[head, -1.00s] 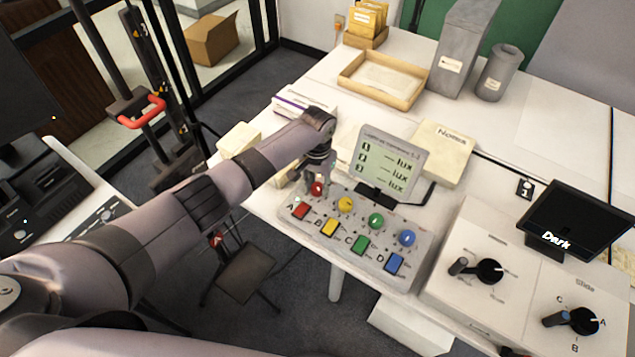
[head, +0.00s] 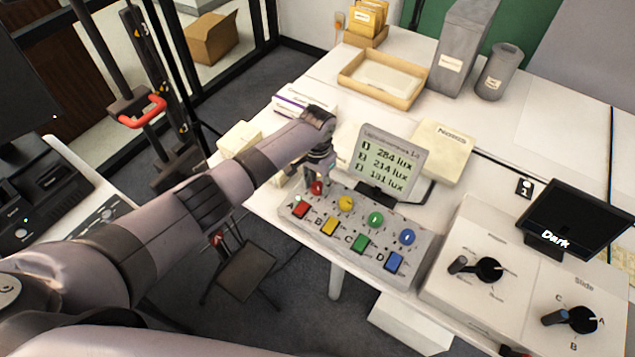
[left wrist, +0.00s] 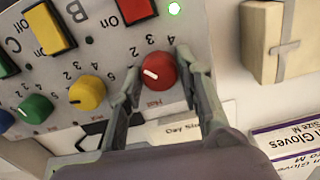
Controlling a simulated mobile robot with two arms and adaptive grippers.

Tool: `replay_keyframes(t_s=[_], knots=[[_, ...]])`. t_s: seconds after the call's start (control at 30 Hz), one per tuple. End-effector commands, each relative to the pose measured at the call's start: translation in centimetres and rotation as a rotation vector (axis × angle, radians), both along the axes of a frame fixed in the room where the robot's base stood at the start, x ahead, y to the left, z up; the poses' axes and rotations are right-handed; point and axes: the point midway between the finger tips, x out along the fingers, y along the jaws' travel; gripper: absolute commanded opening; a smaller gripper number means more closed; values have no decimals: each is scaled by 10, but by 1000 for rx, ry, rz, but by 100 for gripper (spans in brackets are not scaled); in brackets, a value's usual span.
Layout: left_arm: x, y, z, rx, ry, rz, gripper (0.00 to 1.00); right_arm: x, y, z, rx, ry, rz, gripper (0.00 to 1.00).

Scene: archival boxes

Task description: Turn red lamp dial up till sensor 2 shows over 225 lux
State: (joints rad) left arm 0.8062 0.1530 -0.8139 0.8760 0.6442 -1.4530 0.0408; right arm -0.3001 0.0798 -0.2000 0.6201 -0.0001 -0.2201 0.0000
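The red lamp dial (head: 317,188) is at the left end of the back row of dials on the lamp panel (head: 330,253). My left gripper (left wrist: 158,75) has one finger on each side of the red dial (left wrist: 158,72), close against it, and looks shut on it. The dial's white mark points to the upper left in the left wrist view. The lux display (head: 390,160) reads 284 lux for sensor 1 and 214 lux for sensor 2; the third line looks like 181 lux but is blurred. My right gripper is out of view.
Yellow (head: 346,203), green (head: 375,219) and blue (head: 407,237) dials sit to the right of the red one. A notes pad (head: 442,150) lies behind the display. A glove box (left wrist: 290,145) and a pale box (left wrist: 277,42) are close to the gripper.

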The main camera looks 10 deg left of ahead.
Motion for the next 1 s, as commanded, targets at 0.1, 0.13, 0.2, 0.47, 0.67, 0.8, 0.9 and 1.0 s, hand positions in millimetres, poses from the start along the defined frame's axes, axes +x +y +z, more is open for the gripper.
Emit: replay_keyframes(t_s=[0.1,0.13,0.2,0.47,0.67,0.8,0.9,1.0], knots=[[0,0,0,0,0,0,44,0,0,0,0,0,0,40],[0,0,0,0,1,1,46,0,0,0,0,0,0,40],[0,0,0,0,1,1,50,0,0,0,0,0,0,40],[-1,0,0,0,1,1,50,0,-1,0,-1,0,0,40],[0,0,13,-1,0,-1,50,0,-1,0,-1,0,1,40],[1,0,40,-3,-3,0,50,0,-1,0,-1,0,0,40],[1,0,63,-1,-4,-1,50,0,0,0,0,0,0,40],[1,0,83,-1,-3,0,50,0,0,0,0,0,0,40]])
